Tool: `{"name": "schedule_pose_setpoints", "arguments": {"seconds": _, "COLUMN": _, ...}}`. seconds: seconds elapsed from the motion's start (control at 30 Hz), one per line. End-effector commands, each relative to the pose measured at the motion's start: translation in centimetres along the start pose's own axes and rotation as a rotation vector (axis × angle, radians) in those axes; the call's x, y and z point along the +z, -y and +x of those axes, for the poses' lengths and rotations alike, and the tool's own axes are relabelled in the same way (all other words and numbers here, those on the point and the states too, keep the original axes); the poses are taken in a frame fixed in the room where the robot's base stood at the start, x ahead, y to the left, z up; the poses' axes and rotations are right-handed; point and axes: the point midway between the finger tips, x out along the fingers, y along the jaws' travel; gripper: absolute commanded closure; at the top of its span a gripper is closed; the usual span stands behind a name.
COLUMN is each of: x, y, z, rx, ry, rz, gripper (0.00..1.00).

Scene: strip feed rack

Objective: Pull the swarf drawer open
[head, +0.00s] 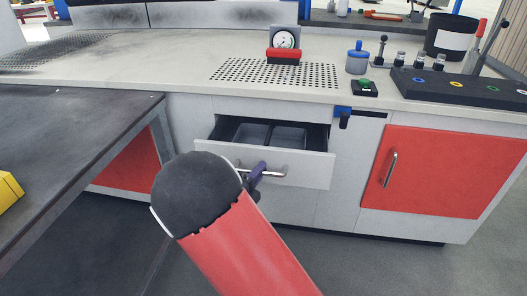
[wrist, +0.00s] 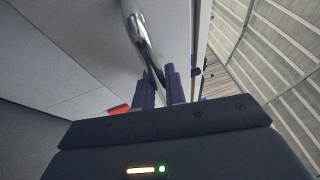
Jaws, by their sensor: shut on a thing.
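The swarf drawer (head: 308,171) is a light grey drawer under the worktop. It stands partly open, with a dark inside and grey bins visible. Its metal bar handle (head: 275,173) runs across the front. My gripper (head: 257,170) is at the handle, its purple fingers closed around the bar. In the wrist view, the handle (wrist: 141,38) runs down between the fingers of my gripper (wrist: 160,86), close to the drawer front (wrist: 80,45). My arm hides part of the drawer's left lower front in the head view.
A red cabinet door (head: 440,172) with an upright handle is right of the drawer. A dark table (head: 75,150) stands at the left. On the worktop are a perforated plate (head: 240,72), a gauge (head: 285,42), a blue-lidded jar (head: 357,60) and a black control panel (head: 465,90).

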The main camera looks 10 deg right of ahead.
Motion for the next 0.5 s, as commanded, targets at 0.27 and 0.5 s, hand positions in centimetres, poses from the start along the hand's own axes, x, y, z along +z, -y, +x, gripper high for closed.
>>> {"name": "schedule_pose_setpoints", "arguments": {"seconds": 0.27, "x": -1.0, "y": 0.5, "z": -2.0, "rx": 0.000, "ry": -0.004, "rz": -0.002, "gripper": 1.00}}
{"name": "schedule_pose_setpoints", "arguments": {"seconds": 0.5, "x": -1.1, "y": 0.3, "z": -2.2, "rx": 0.001, "ry": -0.005, "rz": 0.000, "gripper": 1.00}}
